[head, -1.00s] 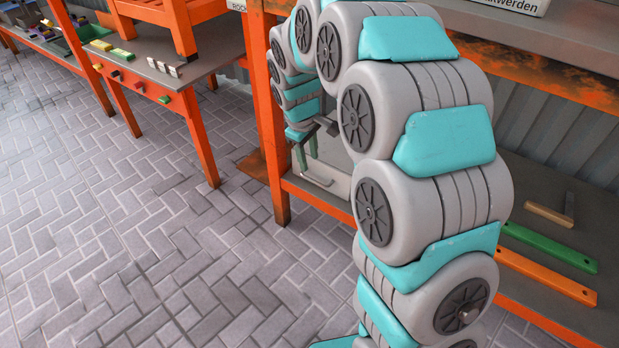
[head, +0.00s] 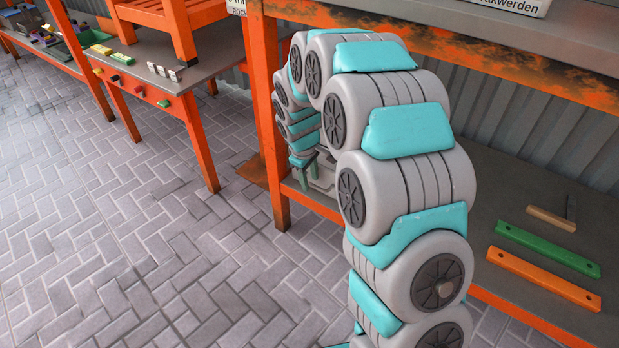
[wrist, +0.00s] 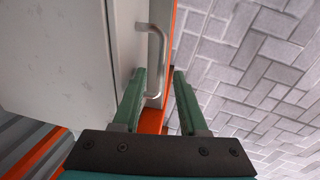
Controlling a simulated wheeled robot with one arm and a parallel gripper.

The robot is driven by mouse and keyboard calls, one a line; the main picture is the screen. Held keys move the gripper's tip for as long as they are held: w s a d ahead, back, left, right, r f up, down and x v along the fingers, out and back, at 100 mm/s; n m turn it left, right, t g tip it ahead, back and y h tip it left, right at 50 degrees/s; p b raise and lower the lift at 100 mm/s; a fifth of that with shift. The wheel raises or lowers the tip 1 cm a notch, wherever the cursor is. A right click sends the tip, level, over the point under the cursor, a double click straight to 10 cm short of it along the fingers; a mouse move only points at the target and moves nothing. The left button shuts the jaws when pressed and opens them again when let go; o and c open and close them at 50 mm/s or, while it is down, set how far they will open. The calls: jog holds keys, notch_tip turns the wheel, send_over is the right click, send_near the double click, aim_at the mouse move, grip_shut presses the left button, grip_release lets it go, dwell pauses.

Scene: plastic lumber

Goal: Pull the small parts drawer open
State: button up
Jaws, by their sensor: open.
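The small parts drawer is a pale grey unit (wrist: 75,50) on the left of the wrist view, with a metal bow handle (wrist: 157,62) on its front. In the head view a small part of the pale unit (head: 323,180) shows on the lower shelf, mostly hidden behind my arm. My gripper (wrist: 160,72) is open, with two green fingers. Its tips are close to the handle, which shows between them in the wrist view; I cannot tell whether they touch it. The drawer looks shut.
An orange shelf edge (wrist: 154,121) runs beside the drawer front. Green (head: 546,248) and orange (head: 543,278) bars lie on the lower shelf at the right. An orange workbench (head: 165,85) stands at the left. The paved floor (head: 130,220) in front is clear.

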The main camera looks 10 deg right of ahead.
grip_shut()
dwell(1.4)
